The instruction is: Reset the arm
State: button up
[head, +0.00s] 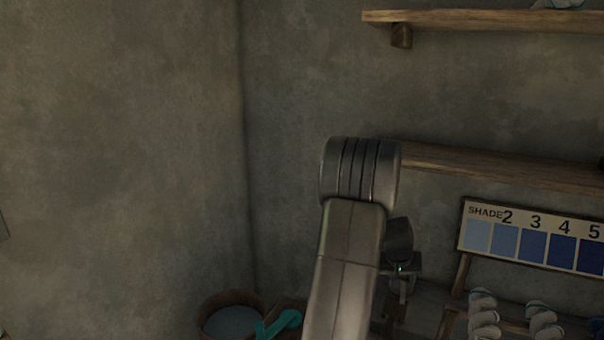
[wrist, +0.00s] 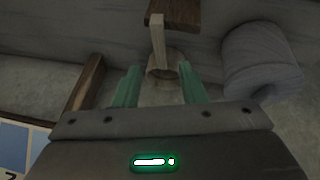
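My arm rises through the middle of the head view, its elbow high and its wrist folded down behind the forearm. My gripper (wrist: 160,86) shows in the wrist view as two teal fingers standing well apart. A pale wooden piece with a round, ring-like end (wrist: 164,72) appears between or beyond the fingers; I cannot tell its distance, and no finger visibly grips it. In the head view the fingertips are hidden or too dark to make out.
A shade board (head: 533,237) with blue swatches stands at right, above several pale bundles (head: 484,315). Wooden shelves (head: 480,17) (head: 500,170) line the wall. A bucket (head: 232,318) and a teal object (head: 284,321) are low at centre-left. A grey roll (wrist: 262,62) lies beside the fingers. The left is bare wall.

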aim_at(404, 288)
jog(key=x, duration=0.9)
jog(key=shift+d+f+p, duration=0.1)
jog(key=shift+f+p, duration=0.05)
jog(key=shift+p, duration=0.15)
jog(key=shift+w+r+p, duration=0.1)
jog(key=shift+r+p, duration=0.35)
jog(key=shift+p, duration=0.05)
jog(key=shift+r+p, duration=0.3)
jog(key=shift+r, duration=0.05)
jog(key=shift+f, duration=0.1)
